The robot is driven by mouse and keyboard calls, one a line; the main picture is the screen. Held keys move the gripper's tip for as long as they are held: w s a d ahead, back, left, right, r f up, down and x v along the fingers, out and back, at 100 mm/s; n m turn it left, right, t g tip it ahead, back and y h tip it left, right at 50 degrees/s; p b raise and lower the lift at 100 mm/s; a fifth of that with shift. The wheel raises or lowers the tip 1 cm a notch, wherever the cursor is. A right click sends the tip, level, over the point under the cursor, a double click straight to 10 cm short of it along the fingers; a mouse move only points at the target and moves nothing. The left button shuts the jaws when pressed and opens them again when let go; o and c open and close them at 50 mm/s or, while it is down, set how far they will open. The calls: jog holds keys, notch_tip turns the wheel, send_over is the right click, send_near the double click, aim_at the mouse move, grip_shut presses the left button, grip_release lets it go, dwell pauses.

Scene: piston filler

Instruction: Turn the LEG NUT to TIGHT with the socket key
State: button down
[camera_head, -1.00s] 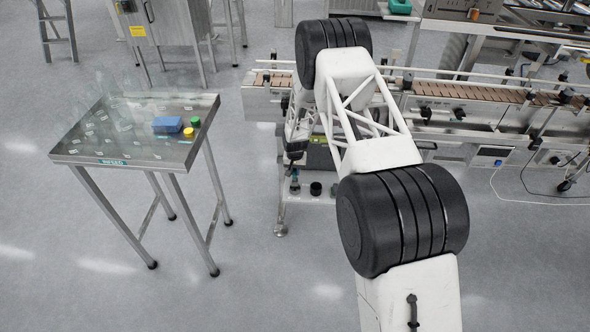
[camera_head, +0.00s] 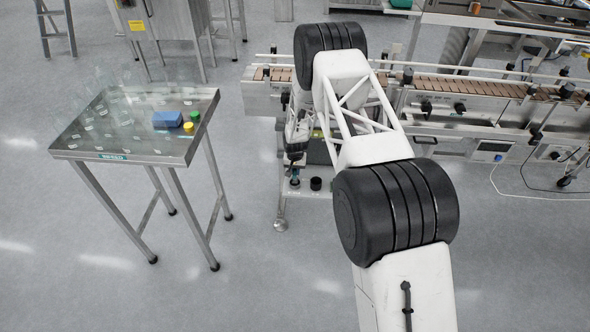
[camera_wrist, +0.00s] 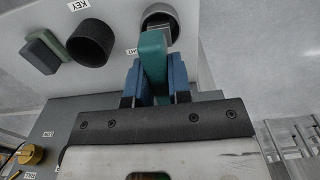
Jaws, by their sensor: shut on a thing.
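In the wrist view, my gripper (camera_wrist: 155,78) is shut on the teal handle of the socket key (camera_wrist: 153,50), with a blue finger on either side. The key's far end reaches to a round grey-rimmed socket (camera_wrist: 160,12) at the top, with a metal piece inside it. The leg nut itself cannot be made out; it may be hidden in there. A label ending in "GHT" (camera_wrist: 131,51) sits left of the key, partly covered. A black round holder (camera_wrist: 92,42) beside the "KEY" label (camera_wrist: 78,5) looks empty.
In the wrist view, a green and grey block (camera_wrist: 42,50) stands at the left and a yellow knob (camera_wrist: 30,153) at the lower left. In the head view, a steel table (camera_head: 75,140) with bottles stands left, and a conveyor (camera_head: 460,85) runs behind my arm.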

jog(key=shift+f, duration=0.4)
jog(key=m, duration=1.5)
jog(key=shift+m, duration=0.3)
jog(key=shift+r, duration=0.65)
jog(key=shift+r, duration=0.35)
jog(key=shift+r, duration=0.7)
jog(key=shift+r, duration=0.7)
